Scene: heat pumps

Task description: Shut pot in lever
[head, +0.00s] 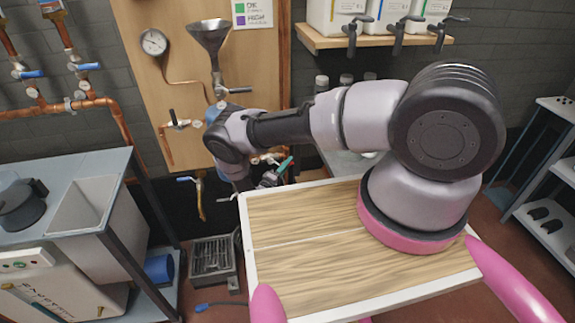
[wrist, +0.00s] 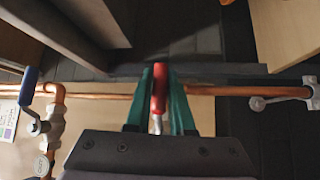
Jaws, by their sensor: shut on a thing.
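A red-handled lever (wrist: 158,92) stands between the two green fingers of my gripper (wrist: 162,75) in the wrist view. The fingers are closed on its two sides, and a light metal stem shows below the red part. In the head view my gripper (head: 280,172) is low in front of the wooden board, beyond the far edge of my tray-like top. There the red lever is hidden by my arm and gripper. A copper pipe (wrist: 105,96) runs across behind the fingers in the wrist view. I cannot tell the lever's exact turn angle.
A blue-handled valve (wrist: 29,88) is left of the fingers, on the copper pipework. In the head view a dark pot (head: 22,203) stands on the left bench, a metal funnel (head: 210,38) is on the board (head: 265,55), and a floor drain grate (head: 212,257) lies below.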

